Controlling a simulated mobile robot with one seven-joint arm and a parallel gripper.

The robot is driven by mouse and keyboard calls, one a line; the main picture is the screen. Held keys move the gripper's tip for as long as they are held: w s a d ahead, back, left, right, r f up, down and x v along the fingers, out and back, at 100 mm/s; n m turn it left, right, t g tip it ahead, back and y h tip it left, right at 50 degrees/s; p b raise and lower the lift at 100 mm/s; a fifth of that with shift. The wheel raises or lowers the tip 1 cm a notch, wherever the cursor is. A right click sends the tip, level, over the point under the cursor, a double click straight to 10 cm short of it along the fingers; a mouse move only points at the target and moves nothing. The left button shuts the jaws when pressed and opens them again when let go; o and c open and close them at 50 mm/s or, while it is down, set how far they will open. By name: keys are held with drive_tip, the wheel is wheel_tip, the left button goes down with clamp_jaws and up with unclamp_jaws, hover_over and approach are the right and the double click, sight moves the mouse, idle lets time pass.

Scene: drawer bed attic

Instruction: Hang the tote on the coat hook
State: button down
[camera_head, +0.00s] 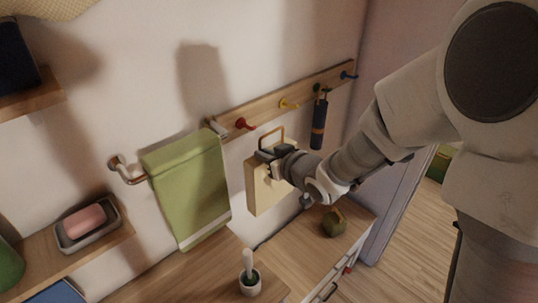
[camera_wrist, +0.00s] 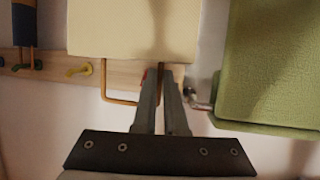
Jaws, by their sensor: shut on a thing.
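The cream tote (camera_head: 262,192) hangs upright from my gripper (camera_head: 267,155), in front of the wall below the hook rail. Its brown loop handle (camera_head: 271,130) stands up above the gripper. In the wrist view, the tote (camera_wrist: 135,25) fills the upper middle and the handle (camera_wrist: 119,101) loops below it. My gripper (camera_wrist: 161,70) is shut on one side of the handle there. The wooden coat rail (camera_head: 265,109) carries a red hook (camera_head: 242,124), a yellow hook (camera_head: 289,104) and a blue hook (camera_head: 348,76). The handle is apart from the yellow hook; its depth from the rail is unclear.
A green towel (camera_head: 188,187) hangs on a wall bar left of the tote. Below are a wooden top with a potted item (camera_head: 249,279) and a small green object (camera_head: 333,224).

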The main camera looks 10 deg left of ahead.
drive_tip(key=w+a+f+b, duration=0.1)
drive_tip(key=w+a, duration=0.4)
drive_tip(key=a, duration=0.3)
drive_tip(key=shift+w+f, duration=0.15)
drive_tip(key=shift+f, duration=0.2)
idle(0.6)
drive_tip(key=shift+b, duration=0.35)
idle(0.3)
drive_tip(key=c, duration=0.9)
unclamp_jaws()
